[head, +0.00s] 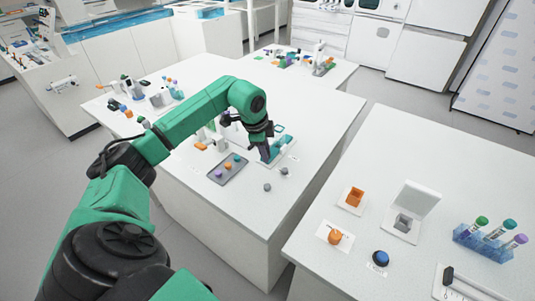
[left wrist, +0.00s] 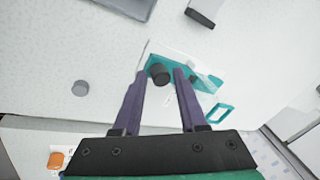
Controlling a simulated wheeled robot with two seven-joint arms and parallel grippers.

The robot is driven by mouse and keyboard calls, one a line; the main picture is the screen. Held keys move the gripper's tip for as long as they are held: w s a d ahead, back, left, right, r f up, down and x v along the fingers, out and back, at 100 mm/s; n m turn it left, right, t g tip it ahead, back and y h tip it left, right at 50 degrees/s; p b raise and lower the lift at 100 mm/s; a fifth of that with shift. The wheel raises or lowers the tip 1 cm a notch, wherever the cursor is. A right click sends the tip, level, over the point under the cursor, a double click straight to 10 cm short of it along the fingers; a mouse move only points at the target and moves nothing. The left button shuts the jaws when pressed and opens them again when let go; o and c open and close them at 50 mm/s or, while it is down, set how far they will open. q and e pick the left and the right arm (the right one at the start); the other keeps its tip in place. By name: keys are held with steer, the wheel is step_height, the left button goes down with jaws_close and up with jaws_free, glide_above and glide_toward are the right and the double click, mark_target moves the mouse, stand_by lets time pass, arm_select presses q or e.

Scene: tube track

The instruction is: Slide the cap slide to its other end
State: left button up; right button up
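The cap slide is a teal track (left wrist: 196,84) on a white plate, with a dark round cap (left wrist: 159,74) near its left end in the left wrist view. In the head view the teal piece (head: 276,147) is partly hidden behind my left gripper (head: 265,154). My left gripper points down at it. In the left wrist view its purple fingers (left wrist: 161,76) are apart, one on each side of the cap, with small gaps showing. Whether the fingertips are down at cap height is hard to tell. My right gripper is not in view.
A grey tray with coloured balls (head: 218,175) lies left of the slide. Small grey discs (head: 267,187) lie in front of it. A teal loop (left wrist: 220,112) is beside the track.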

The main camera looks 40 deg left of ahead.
arm_select(q)
step_height(320, 180, up, 5)
steer(key=p, duration=0.4)
steer(key=shift+r, duration=0.15)
stand_by(0.4)
